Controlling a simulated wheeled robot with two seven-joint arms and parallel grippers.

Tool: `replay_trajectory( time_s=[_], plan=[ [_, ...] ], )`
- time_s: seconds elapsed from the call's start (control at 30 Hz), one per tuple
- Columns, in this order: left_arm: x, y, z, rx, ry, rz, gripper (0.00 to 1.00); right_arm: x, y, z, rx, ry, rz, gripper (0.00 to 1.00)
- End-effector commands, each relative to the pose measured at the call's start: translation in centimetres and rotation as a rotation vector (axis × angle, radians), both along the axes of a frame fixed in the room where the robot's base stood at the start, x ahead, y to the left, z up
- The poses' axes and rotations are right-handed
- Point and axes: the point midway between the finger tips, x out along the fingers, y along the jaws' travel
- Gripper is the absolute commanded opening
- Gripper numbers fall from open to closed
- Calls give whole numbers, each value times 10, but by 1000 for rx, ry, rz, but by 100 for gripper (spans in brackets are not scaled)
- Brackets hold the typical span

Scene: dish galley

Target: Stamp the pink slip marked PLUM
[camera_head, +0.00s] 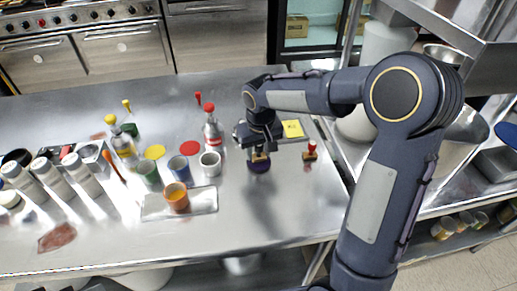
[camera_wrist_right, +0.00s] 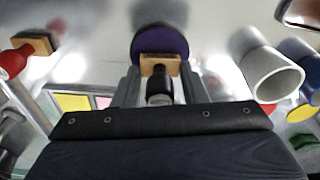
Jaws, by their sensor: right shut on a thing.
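My right gripper (camera_head: 260,148) points down and is shut on a stamp with a black handle and a wooden block (camera_wrist_right: 160,63). The stamp's block is at a round purple pad (camera_head: 260,167), which also shows in the wrist view (camera_wrist_right: 158,40); I cannot tell whether they touch. A sliver of a pink slip (camera_wrist_right: 104,102) shows in the wrist view, mostly hidden by my gripper; its marking cannot be read. A yellow slip (camera_head: 292,128) lies beside it. My left gripper is not in view.
A red-handled stamp (camera_head: 310,152) stands right of my gripper. To the left are a white cup (camera_head: 210,163), a blue cup (camera_head: 180,168), a red-capped bottle (camera_head: 212,130), and an orange cup (camera_head: 176,197) on a tray (camera_head: 207,203). The front right of the table is clear.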

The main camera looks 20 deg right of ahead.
Motion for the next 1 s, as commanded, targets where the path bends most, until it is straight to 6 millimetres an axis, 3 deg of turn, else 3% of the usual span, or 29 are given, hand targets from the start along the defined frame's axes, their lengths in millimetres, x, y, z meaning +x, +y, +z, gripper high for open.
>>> replay_trajectory(
  time_s=[1.0],
  plan=[
    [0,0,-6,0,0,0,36,0,0,-7,0,0,1,24]
  ],
)
